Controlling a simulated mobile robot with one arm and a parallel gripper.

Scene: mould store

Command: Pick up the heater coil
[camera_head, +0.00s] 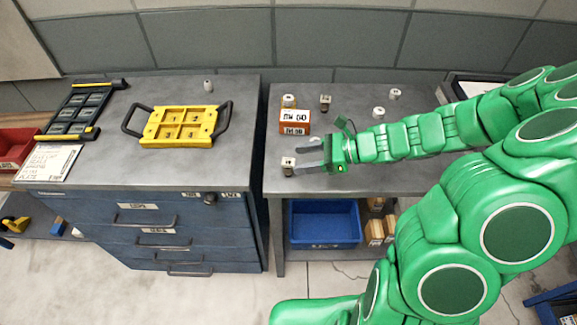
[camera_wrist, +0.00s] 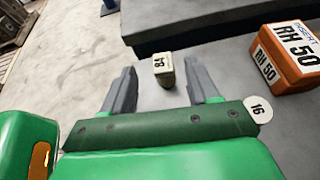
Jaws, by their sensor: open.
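My gripper (camera_head: 301,159) is open and low over the right-hand bench top. In the wrist view the jaws (camera_wrist: 160,70) are apart, with a small whitish block marked 84 (camera_wrist: 164,70) showing between the fingertips. In the head view this block (camera_head: 288,165) stands upright near the bench's front left corner, just beyond the fingertips. I cannot tell whether any finger touches it. No part is clearly marked as the heater coil, so I cannot tell which it is. Several similar small pale-topped parts, one of them (camera_head: 325,102), stand farther back.
An orange and white box marked RH 50 (camera_head: 295,122) stands close behind my gripper; it also shows in the wrist view (camera_wrist: 287,58). A round tag marked 16 (camera_wrist: 258,109) overlaps the gripper's edge. A yellow frame (camera_head: 181,125) lies on the left cabinet (camera_head: 225,165). A blue bin (camera_head: 323,222) sits below.

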